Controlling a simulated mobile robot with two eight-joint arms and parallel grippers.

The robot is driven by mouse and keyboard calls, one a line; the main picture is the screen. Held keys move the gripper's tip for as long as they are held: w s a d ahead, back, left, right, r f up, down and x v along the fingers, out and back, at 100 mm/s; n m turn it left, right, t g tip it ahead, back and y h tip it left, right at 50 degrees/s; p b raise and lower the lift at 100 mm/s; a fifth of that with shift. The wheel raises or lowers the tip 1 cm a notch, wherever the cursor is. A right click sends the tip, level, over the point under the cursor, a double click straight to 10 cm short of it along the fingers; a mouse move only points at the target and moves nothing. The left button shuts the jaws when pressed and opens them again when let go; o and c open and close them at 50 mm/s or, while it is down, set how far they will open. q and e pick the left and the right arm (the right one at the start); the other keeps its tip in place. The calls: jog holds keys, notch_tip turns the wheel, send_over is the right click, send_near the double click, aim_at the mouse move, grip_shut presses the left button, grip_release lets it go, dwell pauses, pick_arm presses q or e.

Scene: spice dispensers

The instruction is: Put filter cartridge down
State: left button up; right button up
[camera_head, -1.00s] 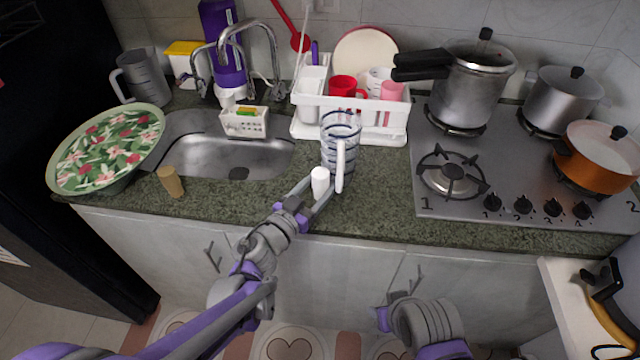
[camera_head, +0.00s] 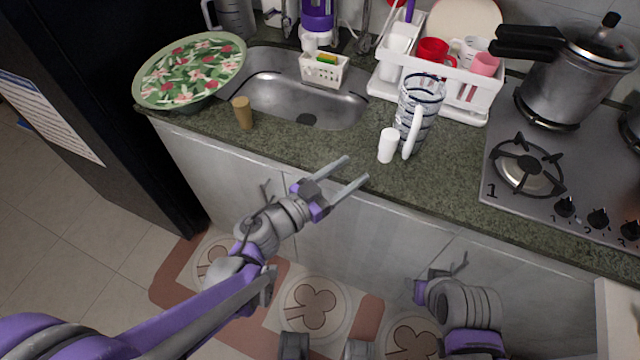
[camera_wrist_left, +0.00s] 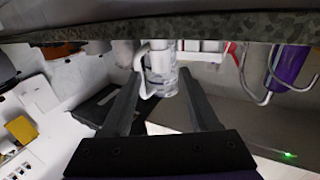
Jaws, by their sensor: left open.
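A small white cylinder (camera_head: 388,145), which I take to be the filter cartridge, stands upright on the counter. It stands just left of the handle of a clear pitcher (camera_head: 418,112) with dark bands; whether they touch I cannot tell. My left gripper (camera_head: 357,168) is open and empty, its fingers near the counter's front edge, in front of and apart from the cylinder. The left wrist view shows the pitcher (camera_wrist_left: 163,75) beyond the spread fingers; I cannot make out the cylinder there.
A tan cylinder (camera_head: 242,112) stands by the sink (camera_head: 305,100), near a floral tray (camera_head: 190,68). A white dish rack (camera_head: 440,82) is behind the pitcher, and a stove (camera_head: 530,170) to the right. The counter front between the tan and white cylinders is clear.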

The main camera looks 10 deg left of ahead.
pick_arm(q)
jog(key=w+a+r+n+t+y, duration=0.3)
jog(key=a+n+t+y, duration=0.15)
jog(key=a+y, duration=0.35)
jog(key=s+a+f+n+g+y, duration=0.2)
jog(key=a+y, duration=0.1)
jog(key=a, duration=0.2)
jog(key=s+a+f+n+g+y, duration=0.2)
jog(key=a, duration=0.3)
jog(key=s+f+g, duration=0.4)
jog(key=s+f, duration=0.1)
jog(key=s, duration=0.3)
jog(key=s+f+g, duration=0.4)
jog(key=s+f, duration=0.1)
jog(key=s, duration=0.3)
jog(key=shift+s+d+g+h, duration=0.2)
jog(key=shift+s+g+h, duration=0.15)
jog(key=shift+s+h, duration=0.05)
